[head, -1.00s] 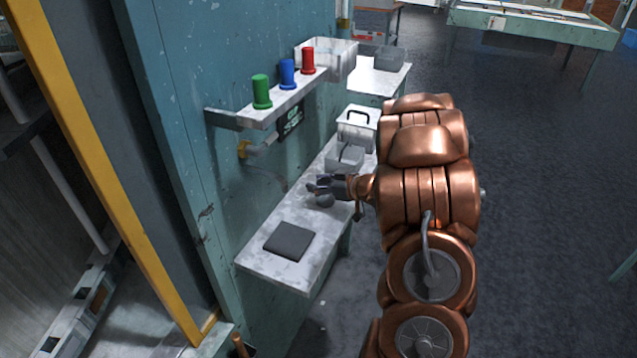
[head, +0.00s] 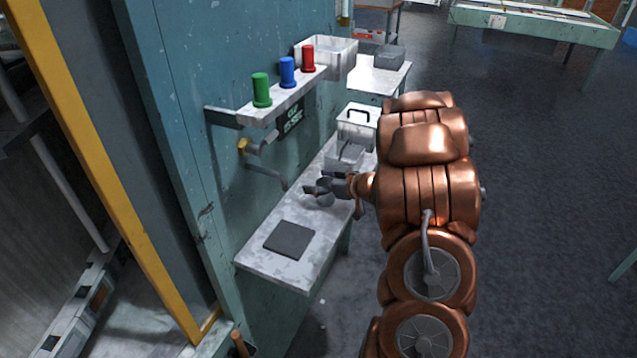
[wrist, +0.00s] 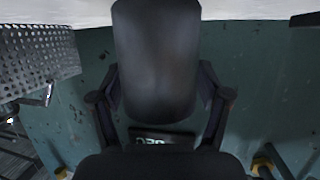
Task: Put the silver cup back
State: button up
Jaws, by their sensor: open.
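My gripper (head: 318,192) is open above the far half of the narrow white bench (head: 265,262), near the wall. Its dark fingers also show in the wrist view (wrist: 160,106). A flat dark grey square pad (head: 289,240) lies bare on the near end of the bench.
A wall shelf (head: 280,99) holds a green (head: 261,90), a blue (head: 287,73) and a red cylinder (head: 307,59). Below are a dark sign (head: 291,121) and a bent pipe (head: 268,175). A lidded box (head: 357,126) and a grey container (head: 345,156) stand beyond my gripper.

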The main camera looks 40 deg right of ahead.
jog(key=b+v, duration=0.2)
jog(key=v, duration=1)
jog(key=w+d+r+m+g+h, duration=0.1)
jog(key=w+d+r+h, duration=0.4)
jog(key=h, duration=0.2)
jog(key=s+r+m+g+h, duration=0.3)
jog(key=r+h, duration=0.1)
jog(key=s+a+f+g+y, duration=0.3)
jog(key=s+a+g, duration=0.2)
jog(key=s+a, duration=1)
jog(key=s+a+f+g+y, duration=0.3)
jog(key=s+a+g, duration=0.2)
jog(key=s+a, duration=1)
jog(key=a, duration=0.3)
jog(key=shift+a+f+g+y, duration=0.25)
jog(key=shift+a+g+y, duration=0.05)
jog(key=shift+g, duration=0.1)
